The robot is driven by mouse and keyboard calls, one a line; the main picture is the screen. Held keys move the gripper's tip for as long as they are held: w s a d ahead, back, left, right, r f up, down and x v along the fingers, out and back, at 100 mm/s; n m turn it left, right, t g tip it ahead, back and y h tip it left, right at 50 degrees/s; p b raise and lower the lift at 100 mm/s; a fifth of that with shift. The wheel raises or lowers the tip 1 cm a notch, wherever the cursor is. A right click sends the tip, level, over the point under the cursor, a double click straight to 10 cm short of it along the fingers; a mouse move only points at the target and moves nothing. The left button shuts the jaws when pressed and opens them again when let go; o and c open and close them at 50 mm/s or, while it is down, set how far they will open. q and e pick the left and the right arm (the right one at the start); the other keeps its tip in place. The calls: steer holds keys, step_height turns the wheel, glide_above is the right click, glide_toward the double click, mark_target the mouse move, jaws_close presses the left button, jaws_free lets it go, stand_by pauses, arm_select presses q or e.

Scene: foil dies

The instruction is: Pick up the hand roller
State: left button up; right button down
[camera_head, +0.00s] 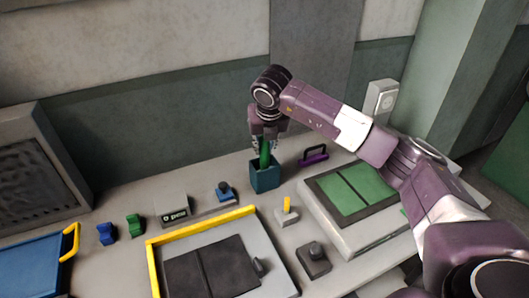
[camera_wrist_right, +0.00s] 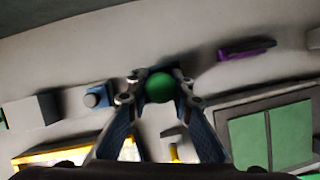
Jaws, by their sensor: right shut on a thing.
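The hand roller shows as an upright green handle (camera_head: 265,154) above a square teal holder (camera_head: 265,177) at the back of the bench. Its lower end is inside the holder and hidden, so I cannot see the roller part. My right gripper (camera_head: 268,139) reaches down from above and is shut on the green handle. In the right wrist view the handle's round green end (camera_wrist_right: 160,87) sits between the two fingertips of the right gripper (camera_wrist_right: 159,92). My left gripper is not in view.
A purple handled tool (camera_head: 313,156) lies right of the holder. A green-topped plate unit (camera_head: 350,190) is at the right. The back wall is close behind.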

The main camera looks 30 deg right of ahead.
arm_select(q)
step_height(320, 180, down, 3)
steer(key=b, duration=0.3)
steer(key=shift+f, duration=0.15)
arm_select(e)
step_height(320, 180, up, 20)
